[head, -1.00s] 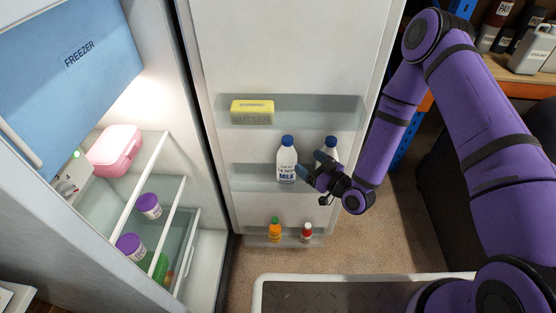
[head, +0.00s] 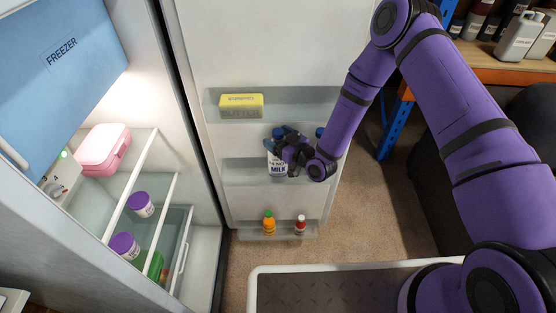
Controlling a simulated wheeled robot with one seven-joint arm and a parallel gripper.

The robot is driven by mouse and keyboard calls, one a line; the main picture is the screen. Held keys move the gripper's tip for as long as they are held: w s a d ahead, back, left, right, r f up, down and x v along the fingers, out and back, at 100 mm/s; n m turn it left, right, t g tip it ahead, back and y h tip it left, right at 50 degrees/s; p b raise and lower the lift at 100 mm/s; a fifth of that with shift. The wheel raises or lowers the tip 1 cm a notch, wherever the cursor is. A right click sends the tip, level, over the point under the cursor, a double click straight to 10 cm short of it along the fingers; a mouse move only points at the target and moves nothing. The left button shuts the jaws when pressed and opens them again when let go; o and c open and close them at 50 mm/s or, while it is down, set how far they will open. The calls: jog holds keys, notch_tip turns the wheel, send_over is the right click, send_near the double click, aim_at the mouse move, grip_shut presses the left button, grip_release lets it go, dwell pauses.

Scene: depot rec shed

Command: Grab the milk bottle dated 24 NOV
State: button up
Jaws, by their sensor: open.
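Two white milk bottles with blue caps stand on the middle shelf of the fridge door. The left milk bottle (head: 278,169) shows the word MILK; the smaller line above it is partly covered and I cannot read its date for sure. The right milk bottle (head: 320,132) is mostly hidden behind my arm, with only its blue cap showing. My gripper (head: 277,143) is open at the upper part of the left bottle, its dark fingers overlapping it in the picture. I cannot tell whether they touch it.
A yellow butter pack (head: 241,105) sits on the door shelf above. An orange bottle (head: 268,223) and a red-and-white bottle (head: 300,225) stand on the lowest door shelf. The open fridge at left holds a pink box (head: 103,150) and purple-lidded jars (head: 125,246). The blue freezer door (head: 60,70) is upper left.

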grip_shut()
dwell(0.3)
jog(key=shift+r, duration=0.1)
